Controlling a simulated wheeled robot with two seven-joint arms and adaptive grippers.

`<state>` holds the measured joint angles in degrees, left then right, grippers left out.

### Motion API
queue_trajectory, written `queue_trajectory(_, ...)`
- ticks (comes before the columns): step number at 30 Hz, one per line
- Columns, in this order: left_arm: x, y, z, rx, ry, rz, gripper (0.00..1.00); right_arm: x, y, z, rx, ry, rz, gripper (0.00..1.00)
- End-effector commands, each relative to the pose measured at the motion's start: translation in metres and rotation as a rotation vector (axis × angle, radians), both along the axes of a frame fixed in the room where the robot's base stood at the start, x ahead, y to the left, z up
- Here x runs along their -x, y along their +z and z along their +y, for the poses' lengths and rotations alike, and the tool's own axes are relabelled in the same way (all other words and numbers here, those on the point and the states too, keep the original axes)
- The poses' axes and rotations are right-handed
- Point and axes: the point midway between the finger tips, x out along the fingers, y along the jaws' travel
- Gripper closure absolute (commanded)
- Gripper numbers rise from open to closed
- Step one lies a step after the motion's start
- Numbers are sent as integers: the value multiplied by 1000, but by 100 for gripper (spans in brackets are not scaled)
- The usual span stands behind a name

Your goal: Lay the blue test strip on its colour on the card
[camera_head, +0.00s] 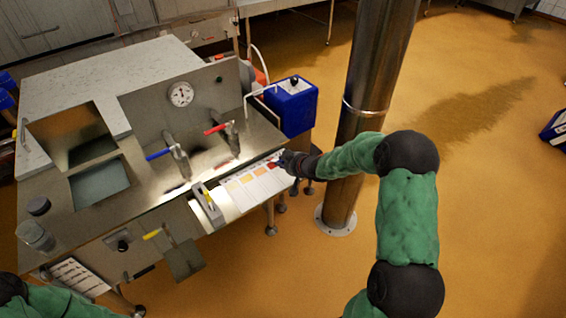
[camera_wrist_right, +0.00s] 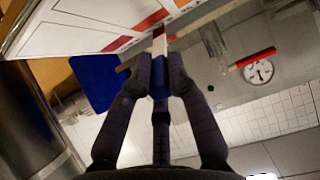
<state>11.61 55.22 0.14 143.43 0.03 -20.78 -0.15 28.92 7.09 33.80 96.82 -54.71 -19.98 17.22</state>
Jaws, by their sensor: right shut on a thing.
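The white colour card (camera_head: 262,187) lies at the right front edge of the steel bench, with yellow, orange and red patches. My right gripper (camera_head: 288,161) is at the card's right end, by the red patch. In the right wrist view the gripper (camera_wrist_right: 160,75) is shut on a narrow strip (camera_wrist_right: 159,42), pale at its outer end and blue between the fingers. The strip's tip appears beside the card (camera_wrist_right: 75,28) and its red patches; whether it touches cannot be told. The strip is too small to make out in the head view. My left gripper is out of view.
A blue canister (camera_head: 291,106) stands behind the card. A steel column (camera_head: 372,80) rises close to my right forearm. A red-handled lever (camera_head: 228,134), a blue-handled lever (camera_head: 178,158) and a gauge (camera_head: 181,94) are on the bench. A yellow-topped clamp (camera_head: 208,205) stands left of the card.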

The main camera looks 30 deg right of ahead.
Motion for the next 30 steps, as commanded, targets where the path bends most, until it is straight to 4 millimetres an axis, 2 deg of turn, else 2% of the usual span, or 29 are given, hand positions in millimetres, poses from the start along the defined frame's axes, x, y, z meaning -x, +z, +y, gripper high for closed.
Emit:
queue_trajectory(2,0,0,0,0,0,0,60,0,0,0,0,0,0,95)
queue_trajectory(3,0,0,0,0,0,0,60,0,0,0,0,0,0,74)
queue_trajectory(5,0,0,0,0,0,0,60,0,0,0,0,0,0,57)
queue_trajectory(6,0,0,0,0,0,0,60,0,0,0,0,0,0,55)
queue_trajectory(19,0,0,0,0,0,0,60,6,6,-2,2,-1,-2,55)
queue_trajectory(23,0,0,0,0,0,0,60,22,18,-3,2,-2,-2,55)
queue_trajectory(30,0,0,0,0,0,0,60,62,45,-7,2,-2,-2,55)
